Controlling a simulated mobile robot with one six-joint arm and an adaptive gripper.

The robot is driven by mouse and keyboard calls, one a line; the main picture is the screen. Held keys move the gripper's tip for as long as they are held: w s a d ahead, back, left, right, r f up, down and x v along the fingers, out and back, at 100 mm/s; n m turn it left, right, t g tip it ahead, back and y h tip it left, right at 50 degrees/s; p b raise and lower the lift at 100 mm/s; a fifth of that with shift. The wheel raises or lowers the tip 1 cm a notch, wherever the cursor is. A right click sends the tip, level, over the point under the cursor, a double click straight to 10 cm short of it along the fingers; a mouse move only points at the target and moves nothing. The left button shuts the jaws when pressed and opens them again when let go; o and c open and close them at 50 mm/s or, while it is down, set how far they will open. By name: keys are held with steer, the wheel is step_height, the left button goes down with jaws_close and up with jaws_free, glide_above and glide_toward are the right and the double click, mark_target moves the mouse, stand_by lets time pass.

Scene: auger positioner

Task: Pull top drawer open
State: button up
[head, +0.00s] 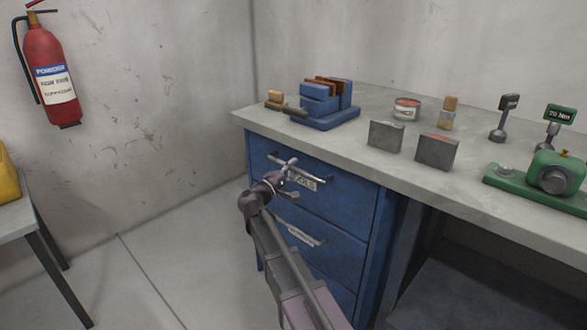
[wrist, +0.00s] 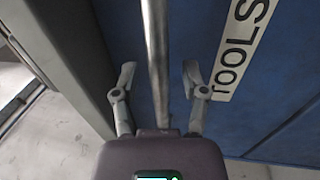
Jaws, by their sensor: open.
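The top drawer (head: 341,193) is the uppermost front of a blue cabinet under a grey workbench, and it looks shut. It has a metal bar handle and a white label reading "TOOLS". My gripper (head: 289,170) is in front of this drawer, at the handle. In the wrist view the handle (wrist: 157,60) runs up the picture as a metal bar, between the lines of the two spread fingers of my gripper (wrist: 158,80). The fingers are apart and do not grip the bar. The label (wrist: 240,45) is right of the bar.
A second drawer with its own handle (head: 305,235) is below. The bench top (head: 350,140) overhangs the drawers. On it are a blue vise-like block (head: 325,122), grey blocks (head: 436,152) and a green device (head: 550,180). Floor (head: 165,250) is clear at left.

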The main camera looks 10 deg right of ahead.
steer(key=shift+c, duration=0.2)
jaws_close()
steer(key=shift+s, duration=0.15)
